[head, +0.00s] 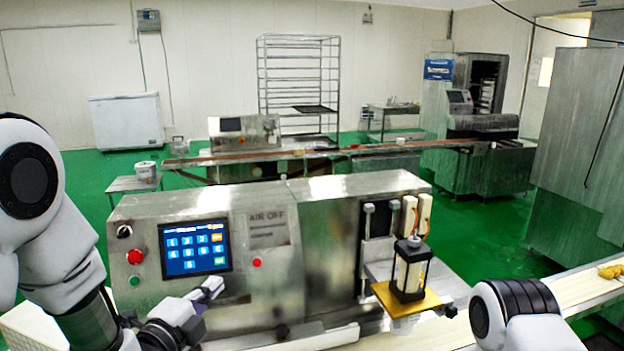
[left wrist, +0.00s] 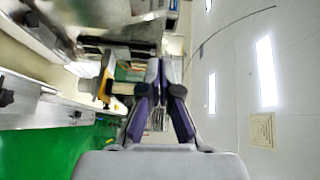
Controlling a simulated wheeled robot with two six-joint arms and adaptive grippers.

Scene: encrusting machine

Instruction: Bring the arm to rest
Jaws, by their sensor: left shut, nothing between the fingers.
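My left gripper (head: 208,290) is shut and empty in the head view, in front of the lower edge of the machine's touch screen (head: 195,248). I cannot tell whether it touches the machine front. In the left wrist view the shut fingers (left wrist: 164,75) point up the picture, with nothing between them. My left arm comes in from the left edge. My right arm shows at the lower right, but its gripper is out of view. The steel encrusting machine (head: 318,235) stands upright in front of me.
A red button (head: 135,256) and a green button (head: 134,281) sit left of the screen. A yellow plate (head: 408,299) sticks out at the machine's right. A conveyor belt (head: 578,290) with yellowish food pieces (head: 609,271) runs at the right. Green floor (head: 480,240) lies behind.

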